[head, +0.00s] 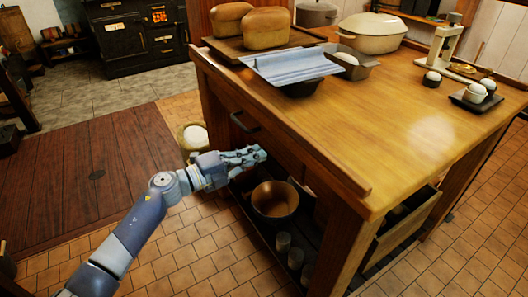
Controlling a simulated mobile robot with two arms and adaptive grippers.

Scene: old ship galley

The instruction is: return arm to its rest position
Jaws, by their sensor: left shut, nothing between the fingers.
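My left arm reaches in from the lower left of the head view. My left gripper (254,155) is shut and empty, in front of the left side of the wooden table (425,130), below the level of its top. A dark drawer handle (244,122) shows just above the gripper. In the picture the gripper lies above a brown bowl (276,203) on the table's lower shelf. I cannot tell whether the gripper touches the table. My right gripper is not in view.
Bread loaves (266,28) sit on a board, near a tin with a striped cloth (292,66). A cream lidded pot (372,33) and a scale (441,48) stand farther back. A basket with a white content (194,137) is on the floor.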

